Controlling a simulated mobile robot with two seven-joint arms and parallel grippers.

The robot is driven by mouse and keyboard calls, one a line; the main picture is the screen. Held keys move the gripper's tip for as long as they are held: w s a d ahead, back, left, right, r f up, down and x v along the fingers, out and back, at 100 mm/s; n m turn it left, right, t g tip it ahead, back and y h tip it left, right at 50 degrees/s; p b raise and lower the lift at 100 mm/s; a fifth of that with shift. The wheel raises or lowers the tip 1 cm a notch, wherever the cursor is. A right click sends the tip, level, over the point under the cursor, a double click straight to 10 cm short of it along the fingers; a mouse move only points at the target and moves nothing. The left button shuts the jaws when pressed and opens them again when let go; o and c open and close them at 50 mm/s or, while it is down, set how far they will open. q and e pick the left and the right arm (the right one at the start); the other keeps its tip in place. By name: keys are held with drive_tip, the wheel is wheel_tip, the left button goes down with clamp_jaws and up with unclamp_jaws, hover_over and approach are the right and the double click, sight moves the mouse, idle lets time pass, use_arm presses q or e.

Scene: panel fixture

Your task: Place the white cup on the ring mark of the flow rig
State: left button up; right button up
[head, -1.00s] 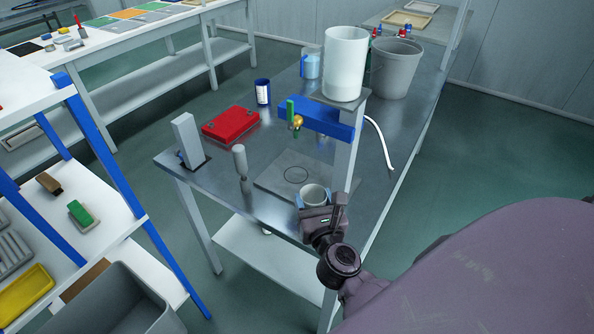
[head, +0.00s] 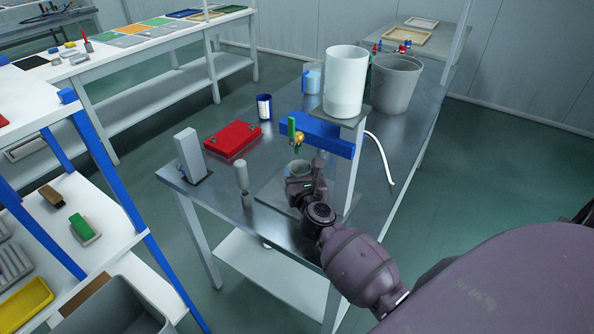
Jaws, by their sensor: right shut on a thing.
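The white cup (head: 299,166) shows only in part behind my right gripper (head: 303,178), which is shut on it. The cup is over the grey base plate (head: 268,192) of the flow rig, below the brass tap (head: 299,138) with the green handle. I cannot tell whether the cup touches the plate. The ring mark is hidden behind my gripper and the cup. The rig's blue beam (head: 325,137) and big white tank (head: 345,82) stand above and behind. My left gripper is not in view.
A red case (head: 232,139), a blue-and-white can (head: 264,107), a grey post (head: 189,153) and a small grey cylinder (head: 242,177) stand on the metal table to the left. A grey bucket (head: 395,84) and a blue-and-white container (head: 313,79) stand farther back. A white hose (head: 382,155) hangs at the right.

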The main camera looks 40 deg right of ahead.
sight(297, 171)
drive_tip(key=x, duration=0.3)
drive_tip(key=shift+f+b, duration=0.5)
drive_tip(key=shift+f, duration=0.25)
drive_tip(key=shift+f, duration=0.2)
drive_tip(key=o, duration=0.9)
drive_tip(key=shift+r, duration=0.1)
